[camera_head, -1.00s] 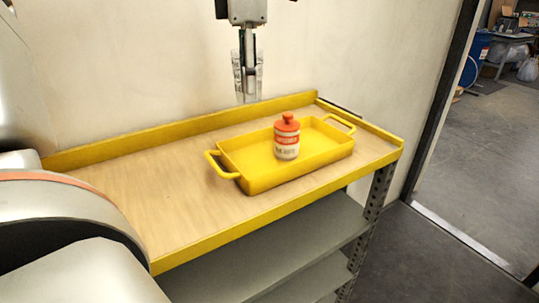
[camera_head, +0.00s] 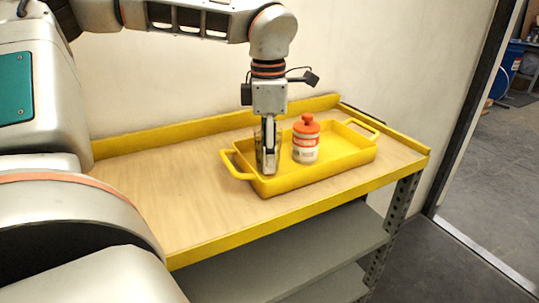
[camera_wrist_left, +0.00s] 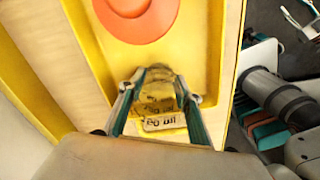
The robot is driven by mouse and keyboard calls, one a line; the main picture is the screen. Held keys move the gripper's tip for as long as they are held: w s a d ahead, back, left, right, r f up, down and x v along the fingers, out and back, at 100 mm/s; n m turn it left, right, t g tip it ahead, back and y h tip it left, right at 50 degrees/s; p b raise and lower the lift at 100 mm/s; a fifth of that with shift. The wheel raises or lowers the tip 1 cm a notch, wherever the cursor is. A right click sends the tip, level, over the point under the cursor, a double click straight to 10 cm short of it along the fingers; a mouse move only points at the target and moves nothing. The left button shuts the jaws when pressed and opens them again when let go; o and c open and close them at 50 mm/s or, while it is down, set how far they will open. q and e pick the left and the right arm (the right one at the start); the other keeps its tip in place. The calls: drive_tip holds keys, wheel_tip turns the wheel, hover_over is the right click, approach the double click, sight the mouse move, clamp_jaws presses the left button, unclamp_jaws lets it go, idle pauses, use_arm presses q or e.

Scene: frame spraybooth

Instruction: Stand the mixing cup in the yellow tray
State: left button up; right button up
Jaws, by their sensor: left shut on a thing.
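The mixing cup is clear with dark print; it shows in the left wrist view (camera_wrist_left: 158,103) between the two fingers. My left gripper (camera_head: 267,163) points down over the left end of the yellow tray (camera_head: 325,177) and is shut on the cup. In the head view the fingers hide much of the cup, and I cannot tell whether its base touches the tray floor. The tray also shows in the left wrist view (camera_wrist_left: 207,35), under and around the cup. My right gripper is not in view.
A white bottle with an orange lid (camera_head: 306,141) stands in the tray, just right of my left gripper; its lid fills the top of the wrist view (camera_wrist_left: 135,15). The tray rests on a wooden-topped shelf (camera_head: 165,195) with yellow edges. The shelf top left of the tray is clear.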

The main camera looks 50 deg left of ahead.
use_arm(q)
drive_tip(key=o, duration=0.8)
drive_tip(key=shift+f, duration=0.15)
wheel_tip(320, 180, up, 12)
drive_tip(key=shift+r+p, duration=0.2)
drive_tip(key=shift+p, duration=0.55)
